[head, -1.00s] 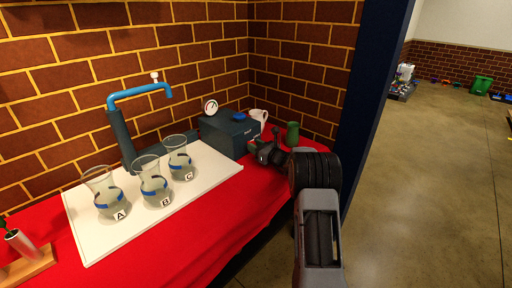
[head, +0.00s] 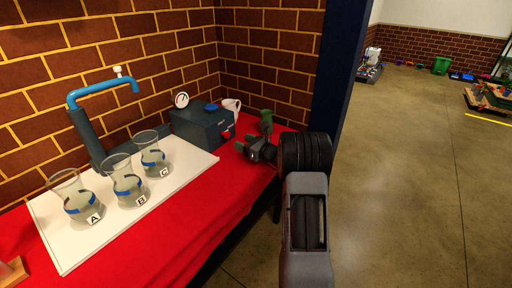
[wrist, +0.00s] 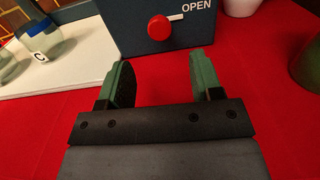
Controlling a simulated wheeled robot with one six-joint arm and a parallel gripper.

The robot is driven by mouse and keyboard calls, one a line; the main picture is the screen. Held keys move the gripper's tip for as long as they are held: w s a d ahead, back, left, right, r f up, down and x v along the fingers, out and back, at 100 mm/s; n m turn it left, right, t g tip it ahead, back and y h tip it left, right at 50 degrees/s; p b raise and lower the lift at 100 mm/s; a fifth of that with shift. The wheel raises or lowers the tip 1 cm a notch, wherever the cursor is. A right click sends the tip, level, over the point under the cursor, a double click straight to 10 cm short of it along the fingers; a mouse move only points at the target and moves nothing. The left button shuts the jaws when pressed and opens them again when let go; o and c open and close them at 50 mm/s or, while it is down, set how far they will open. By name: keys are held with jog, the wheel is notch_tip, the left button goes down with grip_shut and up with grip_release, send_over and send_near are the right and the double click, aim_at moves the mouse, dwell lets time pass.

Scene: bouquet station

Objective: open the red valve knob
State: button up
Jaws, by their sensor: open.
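The red valve knob (wrist: 159,27) is a round knob on the front of a dark blue-grey box (head: 200,128). In the wrist view a white pointer reaches from the knob to the right, beside the word OPEN. In the head view the knob (head: 226,134) shows small on the box's front. My gripper (wrist: 157,75) is open and empty, its two green fingers apart, low over the red cloth. The knob lies beyond the fingertips, roughly midway between them in the wrist view, and does not appear to be touched.
Three glass vases, A (head: 82,200), B (head: 127,183) and C (head: 153,158), stand on a white board (head: 60,248) at left. A white mug (head: 233,106) is by the box. A green container (head: 266,121) stands right of it. The red cloth before the box is clear.

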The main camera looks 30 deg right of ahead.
jog(key=shift+v, duration=3.2)
jog(key=s+a+r+n+g+y+p, duration=0.1)
jog(key=s+a+r+n+g+p, duration=0.45)
jog(key=a+r+n, duration=0.35)
jog(key=s+a+r+n+g+y+p, duration=0.1)
jog(key=s+a+r+n+g+p, duration=0.45)
jog(key=a, duration=0.65)
jog(key=s+r+n+g+h+p, duration=0.1)
jog(key=s+r+n+h+p, duration=0.3)
jog(key=s+n, duration=0.4)
jog(key=s+r+n+h+p, duration=0.3)
jog(key=s+n+h+p, duration=0.1)
jog(key=s+n, duration=0.4)
jog(key=shift+d+r+n+g+h+p, duration=0.3)
jog(key=shift+r+n+g+h, duration=0.15)
jog(key=shift+h, duration=0.25)
